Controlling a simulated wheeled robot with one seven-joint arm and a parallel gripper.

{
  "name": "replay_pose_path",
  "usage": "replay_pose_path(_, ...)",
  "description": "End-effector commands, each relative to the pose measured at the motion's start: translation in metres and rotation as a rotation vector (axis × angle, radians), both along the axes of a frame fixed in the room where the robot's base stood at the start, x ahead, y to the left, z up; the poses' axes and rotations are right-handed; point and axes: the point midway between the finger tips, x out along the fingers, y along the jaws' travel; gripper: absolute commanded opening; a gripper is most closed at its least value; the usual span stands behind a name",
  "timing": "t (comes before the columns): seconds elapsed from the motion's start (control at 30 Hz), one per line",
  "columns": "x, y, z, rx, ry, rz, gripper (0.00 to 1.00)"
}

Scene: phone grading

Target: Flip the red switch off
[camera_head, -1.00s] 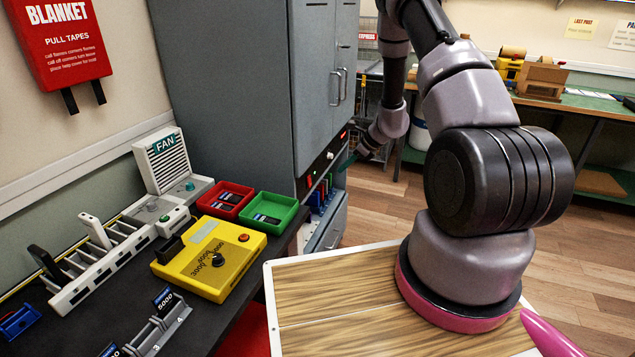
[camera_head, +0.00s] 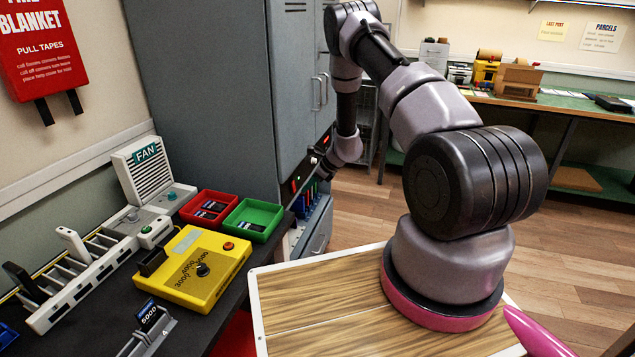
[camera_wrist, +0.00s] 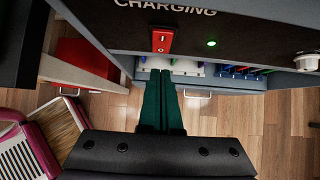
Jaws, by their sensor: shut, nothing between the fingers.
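The red switch (camera_wrist: 162,41) sits on a dark panel (camera_wrist: 110,27) marked CHARGING in the wrist view. A green light (camera_wrist: 211,43) glows to its right. My gripper (camera_wrist: 160,72) has dark green fingers, closed together and empty. Their tips lie just below the switch in the wrist picture; I cannot tell whether they touch the panel. In the head view my gripper (camera_head: 316,158) is at the front of the grey cabinet (camera_head: 215,95), where a small red spot (camera_head: 326,140) shows; the switch's position is not clear there.
A white knob (camera_wrist: 307,62) is at the panel's right. Colored items stand in a bay below the panel. Left of the cabinet, a dark bench holds a yellow tester (camera_head: 215,262), a red tray (camera_head: 187,213), a green tray (camera_head: 233,217) and a fan unit (camera_head: 150,175). Open wooden floor lies right.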

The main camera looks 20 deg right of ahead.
Motion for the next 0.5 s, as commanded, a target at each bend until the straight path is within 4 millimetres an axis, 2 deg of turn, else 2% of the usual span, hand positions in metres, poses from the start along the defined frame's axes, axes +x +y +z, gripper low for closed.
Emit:
replay_pose_path(0.2,0.011,0.017,-0.003,-0.002,0.001,0.001,0.0)
replay_pose_path(0.5,0.013,0.019,-0.003,0.0,0.001,-0.001,0.0)
